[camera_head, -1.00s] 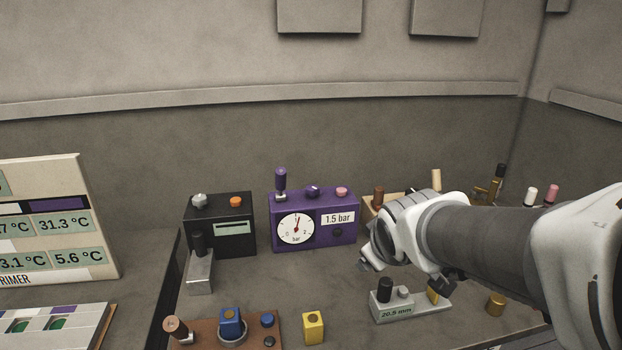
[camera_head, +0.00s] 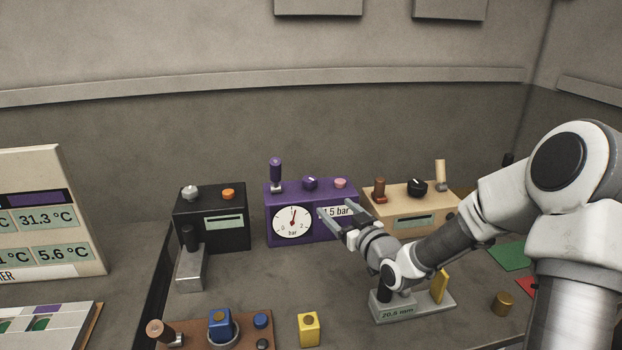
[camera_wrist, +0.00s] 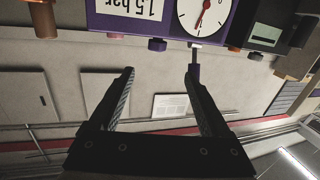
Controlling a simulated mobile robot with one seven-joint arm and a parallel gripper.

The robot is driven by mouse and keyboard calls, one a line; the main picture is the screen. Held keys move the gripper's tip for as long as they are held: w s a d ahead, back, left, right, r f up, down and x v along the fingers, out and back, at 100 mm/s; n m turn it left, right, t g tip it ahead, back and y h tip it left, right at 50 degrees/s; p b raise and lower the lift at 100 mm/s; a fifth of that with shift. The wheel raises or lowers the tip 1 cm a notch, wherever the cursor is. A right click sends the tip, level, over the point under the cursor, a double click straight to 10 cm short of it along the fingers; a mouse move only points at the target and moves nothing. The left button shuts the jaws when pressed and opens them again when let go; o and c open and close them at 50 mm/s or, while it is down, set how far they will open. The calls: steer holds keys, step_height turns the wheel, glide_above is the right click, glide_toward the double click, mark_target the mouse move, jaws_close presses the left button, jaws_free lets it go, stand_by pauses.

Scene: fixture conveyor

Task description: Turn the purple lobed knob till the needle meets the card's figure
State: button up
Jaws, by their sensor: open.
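The purple box (camera_head: 283,198) carries a round white gauge (camera_head: 285,229) marked in bar. Its red needle (camera_head: 294,215) points nearly straight up; it also shows inverted in the wrist view (camera_wrist: 203,16). The card (camera_head: 343,211) reads 1.5 bar and is partly covered by my gripper. The purple knob (camera_head: 310,183) sits on the box top, between a purple lever (camera_head: 276,172) and a pink button (camera_head: 340,183). In the wrist view the knob (camera_wrist: 157,44) appears between and beyond the fingertips. My gripper (camera_head: 333,205) is open, empty and in front of the box's right half.
A black box (camera_head: 240,205) stands left and a tan box (camera_head: 430,205) right of the purple one. A grey stand (camera_head: 412,308) reading about 20.8 mm lies below my arm. A yellow block (camera_head: 309,330) and a brown board (camera_head: 255,335) are in front.

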mark_target(313, 182)
steer(key=shift+m, duration=0.3)
steer(key=x, duration=1.7)
steer(key=shift+w+d+r, duration=0.25)
steer(key=shift+w, duration=0.05)
steer(key=shift+t, duration=0.3)
jaws_close()
